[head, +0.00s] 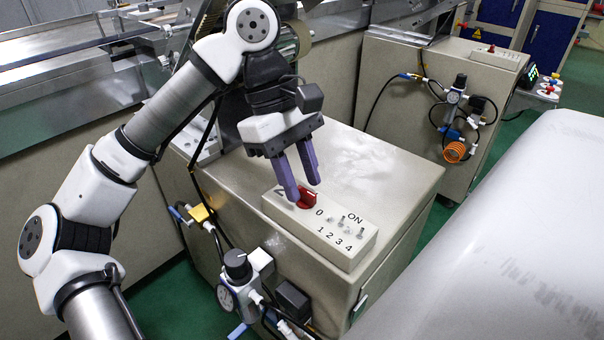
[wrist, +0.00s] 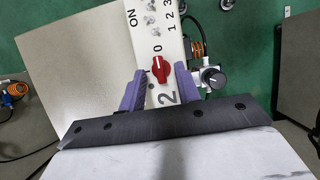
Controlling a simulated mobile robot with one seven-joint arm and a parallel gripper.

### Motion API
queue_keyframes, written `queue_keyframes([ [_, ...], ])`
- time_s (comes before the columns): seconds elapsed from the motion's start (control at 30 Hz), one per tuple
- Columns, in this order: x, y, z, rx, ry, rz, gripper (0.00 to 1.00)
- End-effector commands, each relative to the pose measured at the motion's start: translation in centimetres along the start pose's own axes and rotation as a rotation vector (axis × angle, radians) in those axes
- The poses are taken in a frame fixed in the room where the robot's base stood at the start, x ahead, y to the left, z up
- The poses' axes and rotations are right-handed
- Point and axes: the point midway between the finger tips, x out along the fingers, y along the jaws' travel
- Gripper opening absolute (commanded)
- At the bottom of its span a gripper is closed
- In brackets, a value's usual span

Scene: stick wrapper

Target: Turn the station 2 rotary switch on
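The red rotary switch (head: 307,201) sits on the end of a pale control panel (head: 347,262) on the beige cabinet. In the wrist view, the switch (wrist: 160,66) lies in line between a "0" mark and a large "2". My gripper (head: 303,190) points down with two purple fingers apart. In the wrist view, the gripper (wrist: 160,72) has one finger on each side of the switch, with gaps visible. In the head view, one finger partly hides the switch and the "2". I cannot tell the exact height of the fingertips over the panel.
Small toggle switches (head: 344,224) marked ON and 1 to 4 sit beside the rotary switch. A gauge with a black knob (head: 237,265) and hoses stand at the cabinet's front. A second cabinet (head: 404,85) stands behind. The beige top right of the panel is clear.

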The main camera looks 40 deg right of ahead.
Motion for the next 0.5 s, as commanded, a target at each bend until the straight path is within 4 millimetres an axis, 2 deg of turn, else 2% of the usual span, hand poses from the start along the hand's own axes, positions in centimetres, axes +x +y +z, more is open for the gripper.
queue_keyframes([
  [0.13, 0.98, -0.01, 0.03, 0.001, -0.001, 0.000, 0.33],
  [0.4, 1.10, 0.00, 0.04, 0.000, -0.001, 0.001, 0.33],
  [0.43, 1.10, 0.00, 0.04, 0.000, -0.001, 0.001, 0.31],
  [0.5, 1.10, -0.01, 0.03, 0.000, -0.001, 0.001, 0.22],
])
